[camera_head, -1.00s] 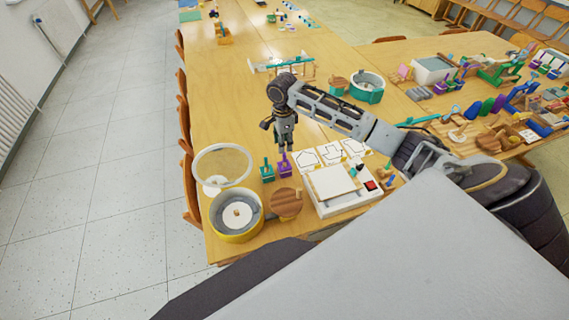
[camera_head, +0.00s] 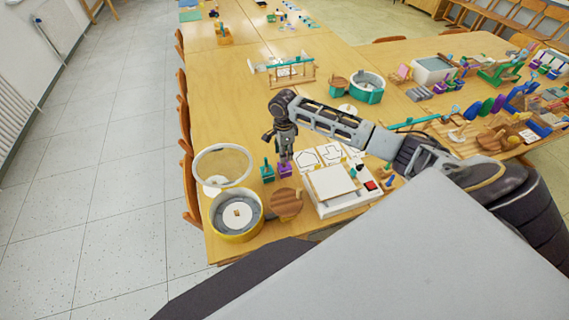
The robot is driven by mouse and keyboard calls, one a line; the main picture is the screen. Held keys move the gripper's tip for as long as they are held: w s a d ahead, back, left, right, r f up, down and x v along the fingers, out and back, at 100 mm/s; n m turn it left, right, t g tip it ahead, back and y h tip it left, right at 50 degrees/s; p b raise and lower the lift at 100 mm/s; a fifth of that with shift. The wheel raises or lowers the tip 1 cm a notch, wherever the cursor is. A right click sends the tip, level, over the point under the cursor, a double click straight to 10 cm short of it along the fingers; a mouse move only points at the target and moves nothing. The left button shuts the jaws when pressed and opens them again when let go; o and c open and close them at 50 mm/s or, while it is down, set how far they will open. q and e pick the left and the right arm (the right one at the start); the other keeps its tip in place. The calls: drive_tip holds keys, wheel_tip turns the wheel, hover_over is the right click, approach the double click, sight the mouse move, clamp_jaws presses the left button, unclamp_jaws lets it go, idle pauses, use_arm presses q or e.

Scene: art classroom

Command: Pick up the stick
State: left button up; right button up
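A small purple block (camera_head: 285,170) stands on the table's near left part, and a purple stick stood upright on it a second ago. My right gripper (camera_head: 285,156) now points down directly over this block, with its fingertips at the stick's place, hiding the stick. The fingers are too small and dark to tell whether they are open or closed on it. A similar green block with an upright stick (camera_head: 267,170) stands just left of it, apart from the gripper. My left gripper is not in view.
A yellow-rimmed bowl (camera_head: 237,236), a clear-topped round lid (camera_head: 222,166), a round wooden piece (camera_head: 286,204) and a white device (camera_head: 340,202) surround the blocks. Outline cards (camera_head: 332,153) lie behind the device. Free tabletop (camera_head: 225,115) lies beyond.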

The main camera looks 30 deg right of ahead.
drive_tip(key=shift+s+d+f, duration=0.1)
drive_tip(key=shift+s+f, duration=0.05)
drive_tip(key=shift+f, duration=1.8)
clamp_jaws()
